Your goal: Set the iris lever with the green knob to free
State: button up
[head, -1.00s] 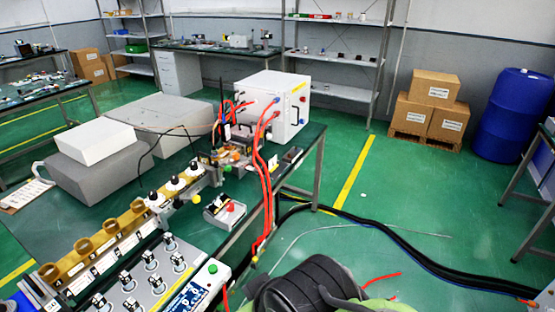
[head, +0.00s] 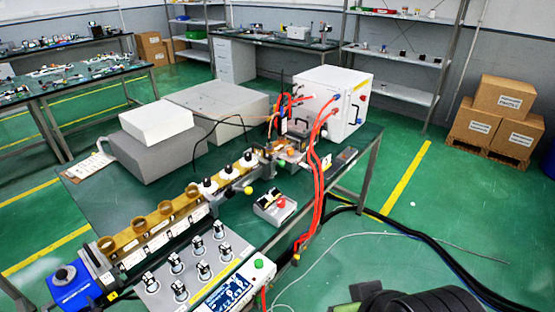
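The brass and metal waveguide line (head: 165,208) runs along the bench from the lower left toward the white cabinet. A small yellow ball knob (head: 248,190) sticks out on its near side, beside the metal section. I cannot make out an iris lever with a green knob there; the parts are too small. A round green button or knob (head: 258,264) shows on the white display unit at the bench's front edge. My gripper's fingers are not in view; only a dark part of my arm shows at the bottom right.
Red cables (head: 318,180) hang from the white cabinet (head: 333,104) over the bench edge. A small box with a red button (head: 273,207) stands near the line. Black hoses (head: 400,228) cross the floor at right.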

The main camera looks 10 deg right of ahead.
aim_at(282, 163)
jog(key=i+l+u, duration=0.2)
jog(key=i+u, duration=0.2)
jog(key=i+l+u, duration=0.6)
jog(key=l+u, duration=0.15)
jog(key=i+l+u, duration=0.2)
jog(key=l+u, duration=0.2)
jog(key=i+l+u, duration=0.15)
jog(key=l+u, duration=0.2)
jog(key=l, duration=0.25)
